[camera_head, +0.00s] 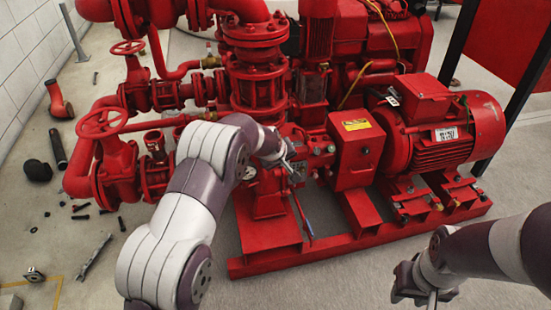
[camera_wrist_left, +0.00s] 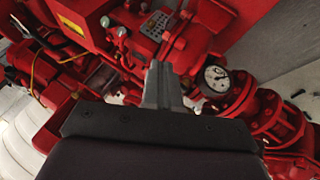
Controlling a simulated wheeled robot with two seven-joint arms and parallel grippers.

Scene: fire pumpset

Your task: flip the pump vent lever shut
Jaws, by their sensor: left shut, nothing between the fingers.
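The red pump (camera_head: 268,195) stands at the middle of the skid, with its top partly hidden by my left arm. My left gripper (camera_head: 290,166) is at the pump's upper side. In the left wrist view its fingers (camera_wrist_left: 161,84) are together and empty, pointing at the red casing. Small grey fittings (camera_wrist_left: 121,33) stand on the casing beyond the fingertips; I cannot tell whether one is the vent lever. A white-faced gauge (camera_wrist_left: 217,78) is right of the fingers. My right gripper (camera_head: 424,291) is low at the right, away from the pump; its jaw opening is unclear.
A red motor (camera_head: 440,130) stands right of the pump on the red base frame (camera_head: 330,245). Red pipes and handwheels (camera_head: 102,122) crowd the left. Loose tools and parts (camera_head: 94,257) lie on the floor at left. The floor in front of the frame is clear.

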